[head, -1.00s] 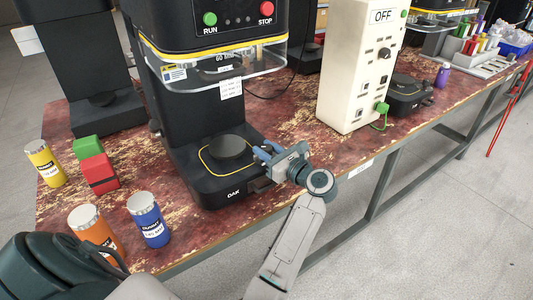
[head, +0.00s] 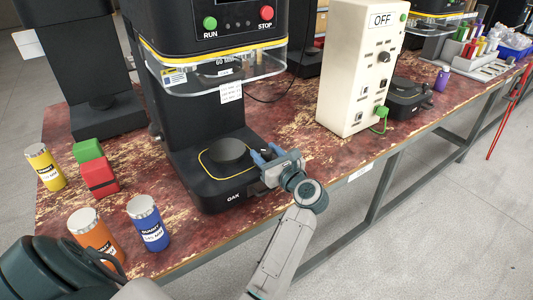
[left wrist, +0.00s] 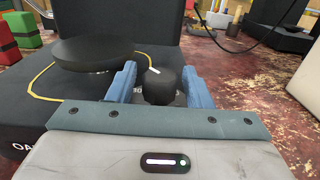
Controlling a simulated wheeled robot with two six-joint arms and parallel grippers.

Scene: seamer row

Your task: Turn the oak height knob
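The oak machine (head: 203,183) is a black seamer with an "OAK" label on its base and a round black plate (head: 228,151) on top, ringed by a yellow line. The oak height knob (left wrist: 160,88) shows in the left wrist view as a short black knob with a white mark on top. My left gripper (head: 262,156) is at the right front of the base. In the left wrist view its blue fingers (left wrist: 160,84) stand on either side of the knob, with small gaps to it. In the head view the gripper mostly hides the knob. My right gripper is not in view.
Yellow (head: 45,167), orange (head: 95,237) and blue (head: 148,222) cans and red (head: 99,176) and green (head: 88,151) blocks stand left on the worn table. A white control box (head: 352,88) reading "OFF" stands to the right. A clear guard (head: 215,68) hangs above the plate.

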